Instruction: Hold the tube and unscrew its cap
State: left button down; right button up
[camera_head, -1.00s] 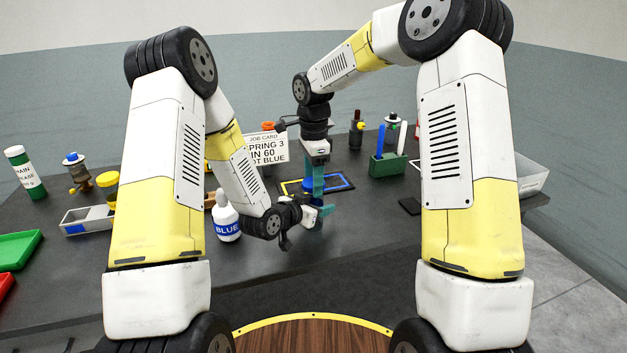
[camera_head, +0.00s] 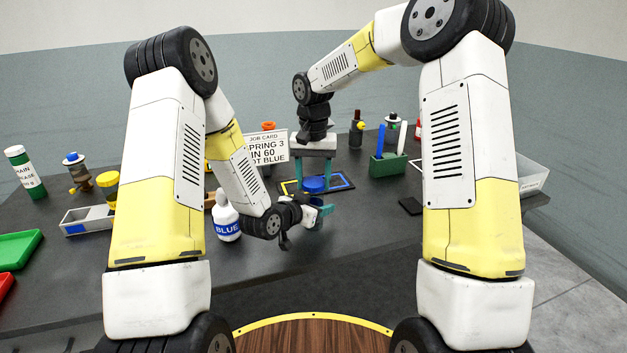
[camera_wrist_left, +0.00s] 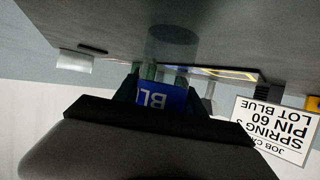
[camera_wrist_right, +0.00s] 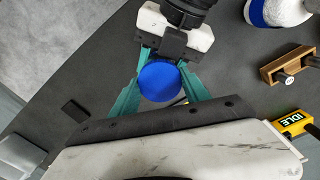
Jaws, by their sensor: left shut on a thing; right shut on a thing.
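The tube shows in the left wrist view as a body with a blue label (camera_wrist_left: 160,96). My left gripper (camera_head: 318,212) is shut on it; the teal fingers show on either side of the label in the left wrist view. The round blue cap (camera_head: 314,185) faces up and is seen from above in the right wrist view (camera_wrist_right: 160,82). My right gripper (camera_head: 313,178) points down over it, with teal fingers shut on opposite sides of the cap. The cap's thread is hidden, so I cannot tell how loose it is. Most of the tube is hidden in the head view.
A yellow-and-blue bordered mat (camera_head: 342,183) lies behind the grippers. A white bottle labelled BLUE (camera_head: 226,222) stands left, near my left arm. The job card (camera_head: 267,147) stands behind. A green holder (camera_head: 387,166) and a dark flat block (camera_head: 410,206) are right. The front table is clear.

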jog(key=o, duration=1.5)
jog(key=shift+o, duration=0.2)
jog(key=shift+r, duration=0.15)
notch_tip(320, 180, up, 4)
jog(key=shift+r, duration=0.15)
jog(key=shift+c, duration=0.4)
jog(key=m, duration=0.3)
jog(key=shift+r, duration=0.35)
jog(key=m, duration=0.2)
jog(key=r+m, duration=0.1)
jog(key=m, duration=0.1)
jog(key=shift+m, duration=0.3)
jog(key=m, duration=0.1)
jog(key=r+m, duration=0.1)
jog(key=m, duration=0.3)
jog(key=shift+r, duration=0.3)
jog(key=shift+f+m, duration=0.1)
jog(key=shift+m, duration=0.4)
jog(key=shift+f, duration=3.85)
